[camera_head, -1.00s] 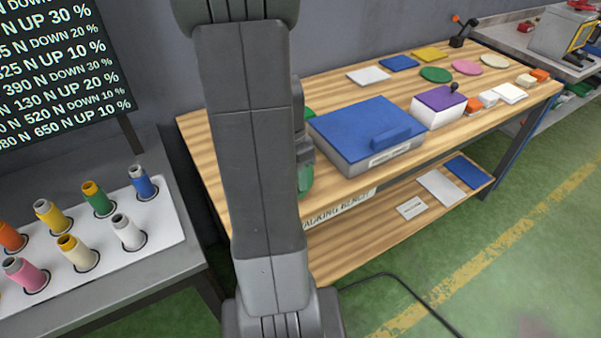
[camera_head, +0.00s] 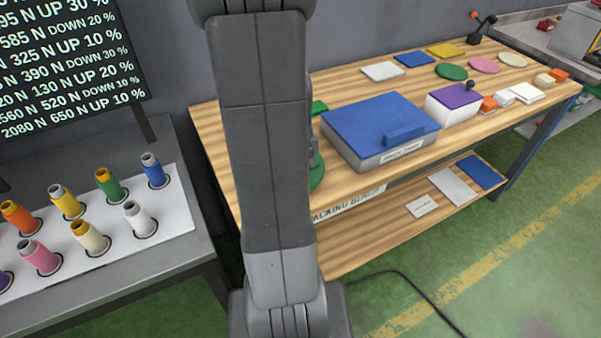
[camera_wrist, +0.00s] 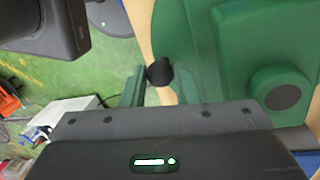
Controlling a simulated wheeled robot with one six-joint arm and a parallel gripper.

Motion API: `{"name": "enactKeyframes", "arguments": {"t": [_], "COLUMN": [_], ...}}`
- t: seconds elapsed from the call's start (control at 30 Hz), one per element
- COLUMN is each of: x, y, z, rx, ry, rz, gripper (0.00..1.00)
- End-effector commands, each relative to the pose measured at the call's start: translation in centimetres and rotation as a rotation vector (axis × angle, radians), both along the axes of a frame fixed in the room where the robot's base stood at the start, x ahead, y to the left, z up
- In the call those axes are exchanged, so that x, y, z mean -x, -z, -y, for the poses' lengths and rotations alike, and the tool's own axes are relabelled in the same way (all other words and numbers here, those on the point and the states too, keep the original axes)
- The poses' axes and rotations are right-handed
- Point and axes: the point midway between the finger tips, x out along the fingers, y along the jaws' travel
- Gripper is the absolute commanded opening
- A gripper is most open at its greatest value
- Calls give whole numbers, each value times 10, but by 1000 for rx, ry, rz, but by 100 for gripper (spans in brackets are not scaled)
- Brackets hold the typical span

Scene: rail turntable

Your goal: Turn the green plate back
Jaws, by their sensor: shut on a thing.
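The green plate (camera_wrist: 178,38) fills the upper middle of the wrist view, with a black knob (camera_wrist: 159,71) at its edge. My gripper (camera_wrist: 160,84) has its two fingers on either side of this knob and is shut on it. A large green body with a dark round disc (camera_wrist: 281,97) stands right of the plate. In the head view only a sliver of the green plate (camera_head: 317,172) shows at the bench's left end, past my arm. My arm hides the gripper and most of the plate there.
A blue-lidded grey box (camera_head: 380,130) stands close right of my arm on the wooden bench (camera_head: 345,88). A purple-topped white box (camera_head: 455,103) stands beyond it. A rack of coloured spools (camera_head: 170,215) is at left. A dark cable (camera_head: 410,285) lies on the floor.

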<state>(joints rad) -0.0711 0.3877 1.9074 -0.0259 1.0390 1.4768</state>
Motion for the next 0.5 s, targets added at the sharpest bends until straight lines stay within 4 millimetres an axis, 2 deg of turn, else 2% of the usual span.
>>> {"name": "enactKeyframes", "arguments": {"t": [0.37, 0.4, 0.47, 0.5], "x": [0, 0, 0, 0], "y": [-1, -1, -1, -1], "z": [-1, -1, -1, -1], "rx": [-3, -3, -3, -3], "ry": [5, 5, 5, 4], "rz": [3, 3, 3, 2], "gripper": [0, 35, 46, 48]}}
